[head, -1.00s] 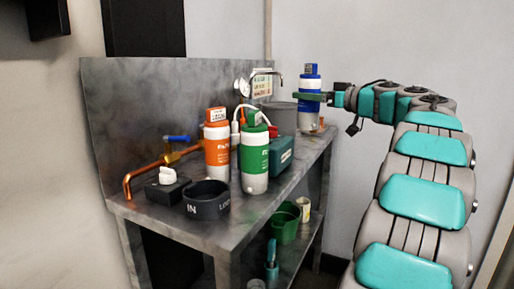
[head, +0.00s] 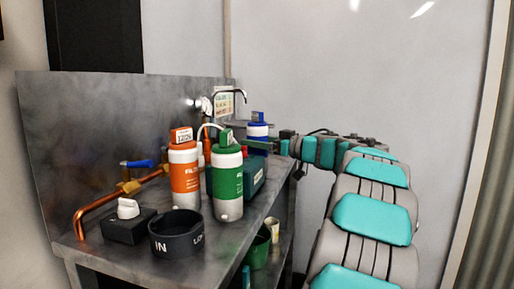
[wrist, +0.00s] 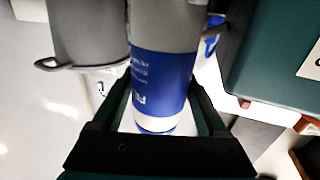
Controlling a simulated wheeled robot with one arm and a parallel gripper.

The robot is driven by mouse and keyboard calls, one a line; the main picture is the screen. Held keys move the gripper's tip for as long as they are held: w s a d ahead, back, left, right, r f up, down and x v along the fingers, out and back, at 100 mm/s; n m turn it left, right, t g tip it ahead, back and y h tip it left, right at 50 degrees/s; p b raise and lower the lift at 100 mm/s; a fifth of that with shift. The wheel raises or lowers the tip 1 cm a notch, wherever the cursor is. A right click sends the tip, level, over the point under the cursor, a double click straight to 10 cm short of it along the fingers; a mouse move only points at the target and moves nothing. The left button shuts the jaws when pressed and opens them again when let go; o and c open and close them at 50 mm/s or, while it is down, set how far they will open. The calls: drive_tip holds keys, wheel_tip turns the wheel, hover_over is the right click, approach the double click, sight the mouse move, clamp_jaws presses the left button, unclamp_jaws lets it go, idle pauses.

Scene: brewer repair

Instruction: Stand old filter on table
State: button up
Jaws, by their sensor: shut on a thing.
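The blue-and-white filter (head: 257,131) is upright at the far end of the metal table (head: 186,262), behind the teal box. My gripper (head: 262,146) is shut on it from the right. In the wrist view the blue filter (wrist: 160,75) lies between the two fingers of my gripper (wrist: 163,100). Its lower part is hidden in the head view, so I cannot tell whether it touches the table. An orange filter (head: 185,178) and a green filter (head: 228,185) stand upright nearer on the table.
The teal box (head: 254,176) is close to the held filter, and also shows in the wrist view (wrist: 268,60). A grey pot (wrist: 88,28) is on its other side. A dark ring (head: 177,235), a black box with a white knob (head: 128,225) and copper piping (head: 105,207) occupy the near end.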

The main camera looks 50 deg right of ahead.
drive_tip(key=shift+f, duration=0.4)
drive_tip(key=o, duration=1.3)
drive_tip(key=shift+f, duration=0.15)
drive_tip(key=s, duration=0.4)
drive_tip(key=s+d, duration=0.1)
drive_tip(key=s, duration=0.3)
drive_tip(key=s+d, duration=0.1)
drive_tip(key=s, duration=0.3)
